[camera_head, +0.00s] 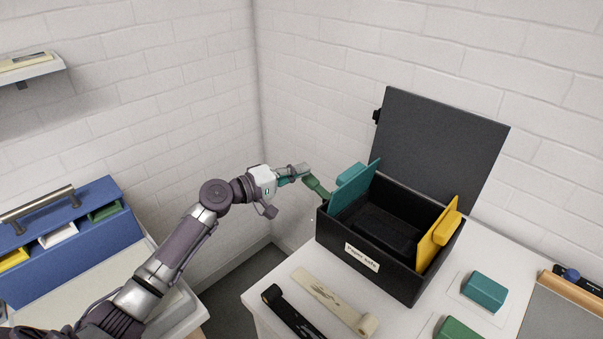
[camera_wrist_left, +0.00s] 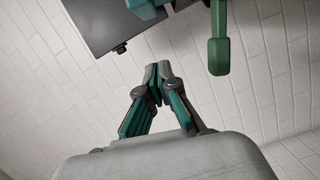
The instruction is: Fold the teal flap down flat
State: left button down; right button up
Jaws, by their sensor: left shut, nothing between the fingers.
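The black box labelled "Paper Safe" (camera_head: 345,242) stands on the white table with its dark lid (camera_head: 440,140) raised. The teal flap (camera_head: 355,188) stands up along the box's left side, with a teal block on its outer face. A teal piece (camera_wrist_left: 145,8) shows at the top edge of the left wrist view. My left gripper (camera_head: 306,169) is shut and empty, in the air left of the teal flap and apart from it. Its closed fingertips (camera_wrist_left: 157,72) show in the left wrist view. My right gripper is not in view.
A green tab (camera_head: 316,187) sticks out left of the box, close to my gripper; it also shows in the left wrist view (camera_wrist_left: 218,50). A yellow flap (camera_head: 440,233) stands at the box's right side. Teal (camera_head: 484,292) and green (camera_head: 458,330) blocks lie on the table.

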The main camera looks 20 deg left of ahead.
aim_at(348, 187)
pick_arm(q)
jog(key=x, duration=0.6)
jog(key=shift+w+d+f, duration=0.1)
jog(key=shift+w+d, duration=0.1)
jog(key=shift+d, duration=0.05)
jog(key=d+p, duration=0.2)
jog(key=d, duration=0.1)
jog(key=shift+s+f, duration=0.15)
jog(key=shift+s, duration=0.25)
jog(key=shift+s+d+f+p, duration=0.1)
jog(key=shift+s+d+p, duration=0.15)
jog(key=shift+d+p, duration=0.15)
jog(key=shift+f, duration=0.15)
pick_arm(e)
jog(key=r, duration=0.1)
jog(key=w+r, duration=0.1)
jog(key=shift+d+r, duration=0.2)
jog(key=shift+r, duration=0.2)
pick_arm(q)
jog(key=shift+d, duration=0.1)
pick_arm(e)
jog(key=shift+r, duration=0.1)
